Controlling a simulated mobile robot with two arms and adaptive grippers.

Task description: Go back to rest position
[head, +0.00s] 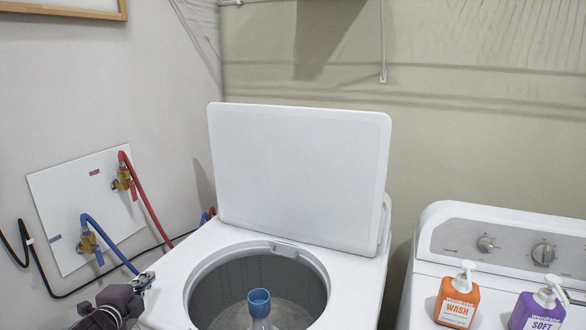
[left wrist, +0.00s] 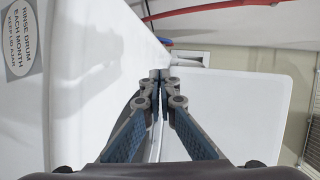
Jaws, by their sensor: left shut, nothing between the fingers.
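My left gripper (head: 143,282) is at the lower left of the head view, beside the left edge of the white top-loading washer (head: 180,275). Its fingers are shut with nothing between them. In the left wrist view the left gripper (left wrist: 160,76) shows its blue-padded fingers meeting at the tips, with white panels on both sides. The washer's lid (head: 300,175) stands open and upright. A blue-topped agitator (head: 259,302) stands in the open drum (head: 215,285). No towel shows. My right gripper is not in view.
A second white machine (head: 425,270) at the right carries an orange WASH bottle (head: 458,302) and a purple SOFT bottle (head: 538,310). A wall plate (head: 60,215) at the left has a red hose (head: 148,205) and a blue hose (head: 115,248) near my left arm. A label (left wrist: 22,38) shows in the wrist view.

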